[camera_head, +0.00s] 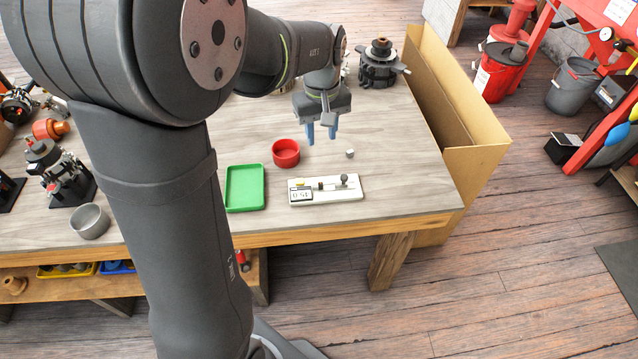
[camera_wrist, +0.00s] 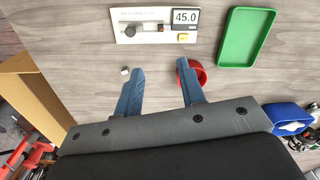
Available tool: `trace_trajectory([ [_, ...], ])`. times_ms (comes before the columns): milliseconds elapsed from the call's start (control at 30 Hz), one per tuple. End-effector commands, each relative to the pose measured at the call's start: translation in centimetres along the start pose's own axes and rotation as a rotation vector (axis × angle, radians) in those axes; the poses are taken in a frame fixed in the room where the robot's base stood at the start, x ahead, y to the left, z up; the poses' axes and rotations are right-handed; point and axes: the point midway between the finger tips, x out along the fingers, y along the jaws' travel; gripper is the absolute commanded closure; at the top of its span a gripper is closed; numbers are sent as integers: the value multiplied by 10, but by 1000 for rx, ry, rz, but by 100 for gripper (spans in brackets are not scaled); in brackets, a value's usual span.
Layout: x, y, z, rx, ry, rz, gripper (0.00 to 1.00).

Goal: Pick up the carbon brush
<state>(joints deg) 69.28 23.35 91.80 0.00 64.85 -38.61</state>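No part is plainly marked as the carbon brush. A small dark block (camera_head: 320,185) sits on the white gauge board (camera_head: 352,192) beside a knob; it may be the brush. The board's dark parts also show in the wrist view (camera_wrist: 160,29). A small light grey piece (camera_head: 350,153) lies alone on the table, and shows near a fingertip in the wrist view (camera_wrist: 125,72). My gripper (camera_head: 321,134) is open and empty above the table, behind the board. Its blue fingers (camera_wrist: 160,68) are well apart in the wrist view.
A red bowl (camera_head: 286,153) stands left of my gripper, partly behind one finger in the wrist view. A green tray (camera_head: 245,188) lies left of the board. A cardboard box (camera_head: 475,150) stands at the table's right edge. Bare wood lies right of the board.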

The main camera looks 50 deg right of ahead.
Motion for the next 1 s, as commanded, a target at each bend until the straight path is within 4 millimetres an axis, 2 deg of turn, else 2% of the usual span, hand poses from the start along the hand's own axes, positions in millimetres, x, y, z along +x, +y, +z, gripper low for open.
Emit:
trace_trajectory([
  [400, 1, 3, -2, -849, 0, 0, 64],
  [600, 1, 5, -2, -1172, 0, 0, 64],
  [833, 5, 5, -2, -1316, 0, -1, 64],
  [1000, 32, 4, -2, -1320, -1, -6, 64],
])
